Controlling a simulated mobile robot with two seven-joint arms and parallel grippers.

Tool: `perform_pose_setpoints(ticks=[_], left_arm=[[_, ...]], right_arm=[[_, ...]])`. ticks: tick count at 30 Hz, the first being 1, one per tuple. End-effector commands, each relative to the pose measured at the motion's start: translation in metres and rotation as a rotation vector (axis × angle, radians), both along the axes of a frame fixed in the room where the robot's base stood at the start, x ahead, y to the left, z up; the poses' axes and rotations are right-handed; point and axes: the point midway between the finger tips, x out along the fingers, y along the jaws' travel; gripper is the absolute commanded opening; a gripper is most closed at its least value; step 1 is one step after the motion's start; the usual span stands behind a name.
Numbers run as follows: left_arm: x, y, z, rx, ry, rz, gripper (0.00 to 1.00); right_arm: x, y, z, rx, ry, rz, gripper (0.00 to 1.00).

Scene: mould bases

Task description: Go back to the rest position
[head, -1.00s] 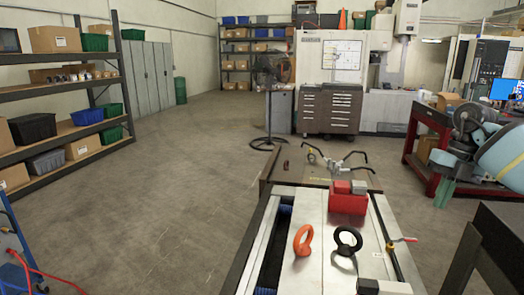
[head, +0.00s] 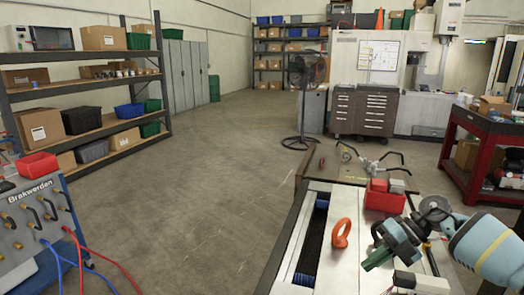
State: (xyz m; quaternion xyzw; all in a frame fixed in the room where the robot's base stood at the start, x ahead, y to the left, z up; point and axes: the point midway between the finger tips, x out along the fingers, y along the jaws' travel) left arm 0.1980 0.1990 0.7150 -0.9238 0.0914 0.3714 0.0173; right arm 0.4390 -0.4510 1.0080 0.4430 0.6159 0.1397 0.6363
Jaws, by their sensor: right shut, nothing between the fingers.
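My right gripper (head: 376,258) comes in from the right on its pale blue arm, over the right part of the light metal mould base (head: 322,262). Its green fingers are shut with nothing between them. An orange lifting eye (head: 341,232) stands on the base, just left of the gripper. The black lifting eye is mostly or wholly hidden behind the gripper. A red bin (head: 384,200) with grey and red blocks stands at the base's far end. My left gripper is not in view.
A blue-grey panel with hoses (head: 38,225) and a red bin (head: 38,165) on it stands at lower left. Shelving (head: 95,145) is behind it. A red-framed bench (head: 480,150) stands at right. The floor (head: 200,180) between is clear.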

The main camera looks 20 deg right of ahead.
Motion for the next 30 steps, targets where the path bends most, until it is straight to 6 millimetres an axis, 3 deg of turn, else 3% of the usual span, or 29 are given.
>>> perform_pose_setpoints(ticks=[1, 3, 6, 9, 14, 19, 24, 30], left_arm=[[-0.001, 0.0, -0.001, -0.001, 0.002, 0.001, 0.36], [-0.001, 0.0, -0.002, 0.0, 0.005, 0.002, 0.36], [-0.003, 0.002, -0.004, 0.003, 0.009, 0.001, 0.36], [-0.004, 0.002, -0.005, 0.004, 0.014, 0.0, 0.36], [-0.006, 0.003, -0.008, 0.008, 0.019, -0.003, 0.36], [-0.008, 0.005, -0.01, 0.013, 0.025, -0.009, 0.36], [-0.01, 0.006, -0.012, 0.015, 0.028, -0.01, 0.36], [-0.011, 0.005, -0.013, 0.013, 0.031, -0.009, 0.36]], right_arm=[[0.001, 0.033, -0.023, 0.102, -0.013, -0.006, 0.0], [0.002, 0.074, -0.044, 0.252, -0.044, -0.047, 0.0], [-0.001, 0.123, -0.069, 0.46, -0.065, -0.159, 0.0], [-0.007, 0.158, -0.09, 0.641, -0.056, -0.319, 0.0], [-0.025, 0.187, -0.125, 0.851, 0.017, -0.63, 0.0], [-0.063, 0.202, -0.18, 0.976, 0.184, -1.043, 0.0], [-0.134, 0.214, -0.246, 0.973, 0.451, -1.49, 0.0], [-0.216, 0.235, -0.292, 0.877, 0.739, -1.823, 0.0]])
